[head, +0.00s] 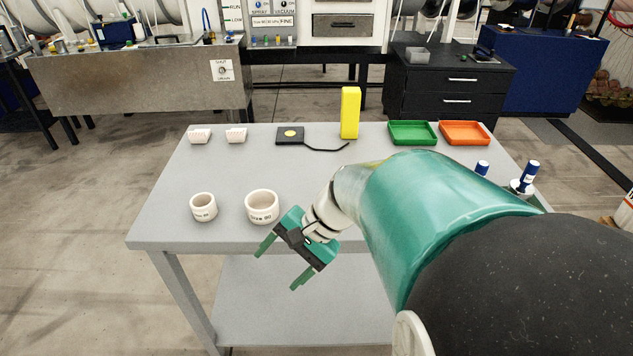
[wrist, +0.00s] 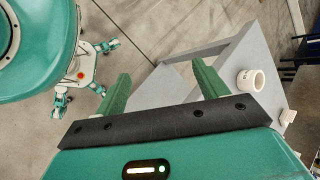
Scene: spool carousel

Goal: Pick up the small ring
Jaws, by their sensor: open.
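The small ring (head: 203,207) is white, short and hollow, with dark lettering on its side. It stands at the front left of the grey table. A larger white ring (head: 261,206) stands just to its right. My gripper (head: 280,265) is open and empty, in front of the table's front edge, nearer to the larger ring and apart from both. In the wrist view, my open fingers (wrist: 160,72) have nothing between them. One white ring (wrist: 251,80) shows right of them; I cannot tell which of the two it is.
The table's middle is clear.

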